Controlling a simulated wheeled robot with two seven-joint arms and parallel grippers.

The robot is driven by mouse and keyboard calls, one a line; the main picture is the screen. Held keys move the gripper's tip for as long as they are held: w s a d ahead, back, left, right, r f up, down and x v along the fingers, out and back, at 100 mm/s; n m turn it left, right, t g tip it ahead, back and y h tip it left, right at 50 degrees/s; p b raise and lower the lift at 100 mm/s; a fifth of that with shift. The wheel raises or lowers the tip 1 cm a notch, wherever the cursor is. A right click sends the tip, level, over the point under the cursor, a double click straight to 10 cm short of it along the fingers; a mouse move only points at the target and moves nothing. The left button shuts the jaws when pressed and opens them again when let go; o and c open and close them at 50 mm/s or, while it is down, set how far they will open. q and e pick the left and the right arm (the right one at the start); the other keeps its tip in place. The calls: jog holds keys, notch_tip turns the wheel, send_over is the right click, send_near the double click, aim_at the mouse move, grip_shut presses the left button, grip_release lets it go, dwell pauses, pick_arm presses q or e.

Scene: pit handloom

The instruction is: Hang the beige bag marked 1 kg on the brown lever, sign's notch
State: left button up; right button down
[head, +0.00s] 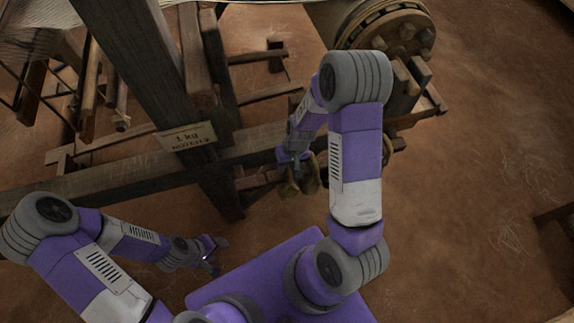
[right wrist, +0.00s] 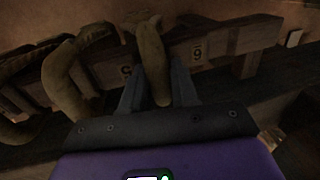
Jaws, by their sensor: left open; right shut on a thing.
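A sign (head: 187,137) on the wooden frame reads "1 kg" with a line below that looks like "NOTCH 2". My right gripper (head: 294,168) is low beside the loom, right of the sign. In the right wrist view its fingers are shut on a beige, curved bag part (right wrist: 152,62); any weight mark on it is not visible. My left gripper (head: 212,257) is open and empty, low and below the sign. The brown lever and its notches cannot be told apart from the other dark beams.
Other beige, curved bags (right wrist: 66,78) hang left of the gripper in the right wrist view. A large wooden roller end (head: 400,38) stands at the upper right.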

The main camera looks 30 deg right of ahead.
jog(key=c, duration=0.8)
grip_release()
jog(key=shift+f, duration=0.1)
jog(key=r+p, duration=0.1)
jog(key=r, duration=0.1)
jog(key=d+r+p, duration=0.1)
jog(key=r, duration=0.2)
jog(key=r+p, duration=0.1)
jog(key=r, duration=0.1)
jog(key=shift+s+d+r, duration=0.15)
jog(key=shift+d+r, duration=0.05)
jog(key=shift+r, duration=0.05)
